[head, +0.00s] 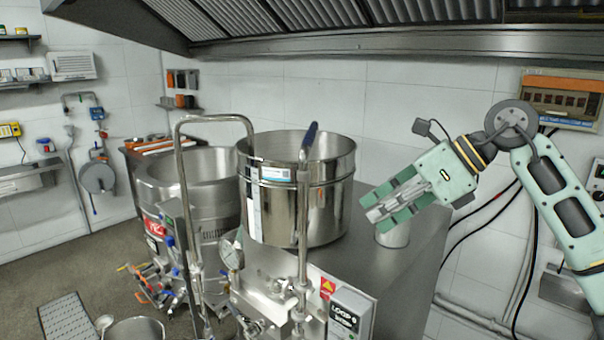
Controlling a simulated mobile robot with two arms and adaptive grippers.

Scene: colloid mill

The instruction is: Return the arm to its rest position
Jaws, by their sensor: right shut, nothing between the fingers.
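My right arm comes in from the right edge in the head view. My right gripper (372,207) is shut and empty. It is in the air to the right of the steel pot, in front of a small light-coloured cylinder (394,235) on the machine top. A small gap shows between the fingertips and the pot. The colloid mill (390,270) is a steel cabinet with a large open steel pot (320,205) on top. My left gripper is not in view.
A steel pipe (182,170) and an upright rod with a blue lever (308,140) stand before the pot. A large kettle (190,180) stands to the left. A vent hood (380,45) spans above. An electrical panel (560,98) hangs behind my right arm. Floor shows at left.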

